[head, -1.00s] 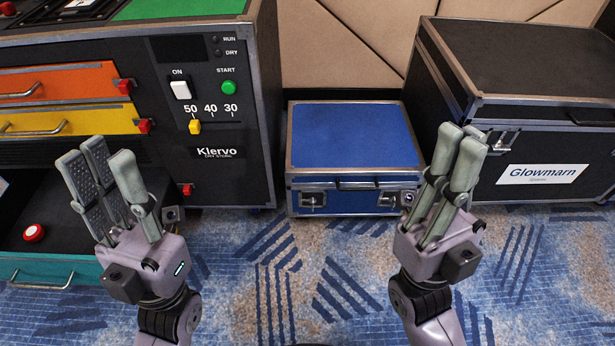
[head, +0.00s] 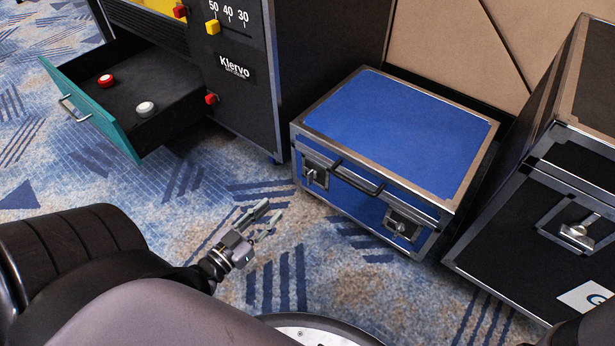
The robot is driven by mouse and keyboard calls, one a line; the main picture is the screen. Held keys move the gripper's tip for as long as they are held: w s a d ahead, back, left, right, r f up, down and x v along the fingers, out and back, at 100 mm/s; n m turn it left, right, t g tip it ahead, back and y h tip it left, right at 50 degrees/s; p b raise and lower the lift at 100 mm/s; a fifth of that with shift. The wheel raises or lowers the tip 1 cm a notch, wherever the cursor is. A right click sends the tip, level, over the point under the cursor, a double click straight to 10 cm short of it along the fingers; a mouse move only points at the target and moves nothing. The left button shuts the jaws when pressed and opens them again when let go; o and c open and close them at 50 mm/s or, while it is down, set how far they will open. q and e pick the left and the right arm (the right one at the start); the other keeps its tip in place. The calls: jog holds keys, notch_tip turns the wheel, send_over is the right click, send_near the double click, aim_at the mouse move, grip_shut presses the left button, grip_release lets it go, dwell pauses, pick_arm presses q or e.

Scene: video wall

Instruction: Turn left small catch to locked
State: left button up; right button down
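The small blue case (head: 395,130) stands closed on the carpet, its front facing me. Its left catch (head: 314,173) is a metal turn piece on a dark plate, left of the black handle (head: 358,178). A matching right catch (head: 402,226) sits right of the handle. The exact turn of the left catch is too small to read surely. My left gripper (head: 272,210) is low in front of the case, left of and below the left catch, apart from it. Its fingers are parted and empty, pointing up and right. My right gripper is out of view.
A large black case (head: 545,215) stands close at the right. Patterned carpet is free before the blue case.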

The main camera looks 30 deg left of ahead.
aim_at(308, 175)
pick_arm(q)
jog(key=w+b, duration=0.2)
jog(key=w, duration=0.3)
jog(key=w+b, duration=0.2)
jog(key=w, duration=0.2)
jog(key=w+d+b, duration=0.1)
jog(key=w+b, duration=0.2)
jog(key=w, duration=0.2)
jog(key=shift+w, duration=0.35)
jog(key=shift+w+d, duration=0.1)
jog(key=shift+w, duration=0.35)
jog(key=shift+r, duration=0.1)
grip_shut()
